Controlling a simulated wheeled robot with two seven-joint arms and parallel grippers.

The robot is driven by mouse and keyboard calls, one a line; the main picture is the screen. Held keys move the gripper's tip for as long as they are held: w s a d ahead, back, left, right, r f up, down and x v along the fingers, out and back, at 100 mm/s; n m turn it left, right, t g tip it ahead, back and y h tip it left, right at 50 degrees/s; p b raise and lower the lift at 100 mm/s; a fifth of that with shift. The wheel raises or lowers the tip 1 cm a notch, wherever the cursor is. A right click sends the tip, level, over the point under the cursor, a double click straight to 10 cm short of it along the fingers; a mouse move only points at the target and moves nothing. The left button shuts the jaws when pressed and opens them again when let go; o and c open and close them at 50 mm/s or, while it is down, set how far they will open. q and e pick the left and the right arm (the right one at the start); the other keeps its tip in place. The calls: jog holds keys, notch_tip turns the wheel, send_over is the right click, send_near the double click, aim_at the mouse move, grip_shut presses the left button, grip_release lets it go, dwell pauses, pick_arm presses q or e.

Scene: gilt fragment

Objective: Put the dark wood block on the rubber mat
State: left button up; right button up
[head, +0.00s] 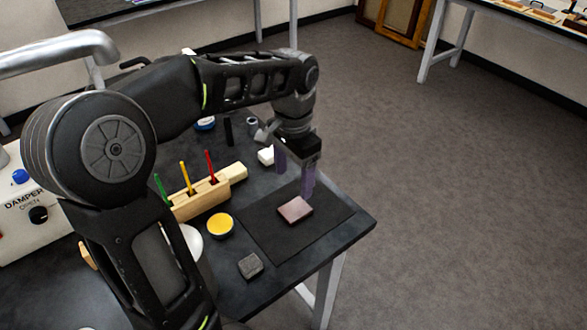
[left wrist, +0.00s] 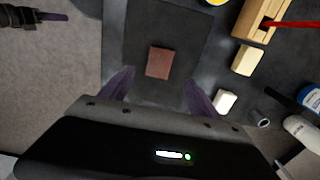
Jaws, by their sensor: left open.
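The dark wood block (head: 295,210), a flat reddish-brown piece, lies on the dark rubber mat (head: 275,240) near the table's right corner. In the left wrist view the block (left wrist: 159,62) lies flat with bare mat (left wrist: 185,22) around it. My left gripper (head: 294,174) is open and empty, with its purple fingers above the mat just behind the block. In the left wrist view its fingertips (left wrist: 160,86) stand apart on either side, clear of the block. My right gripper (left wrist: 40,16) shows partly at that view's upper left, away from the mat; its jaws are unclear.
A wooden holder (head: 200,198) with green, yellow and red sticks stands left of the mat. A yellow-filled dish (head: 220,225) and a grey block (head: 250,265) lie nearer. A white block (head: 266,156) and small containers stand behind. The table edge is close on the right.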

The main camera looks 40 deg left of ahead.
pick_arm(q)
jog(key=shift+r, duration=0.95)
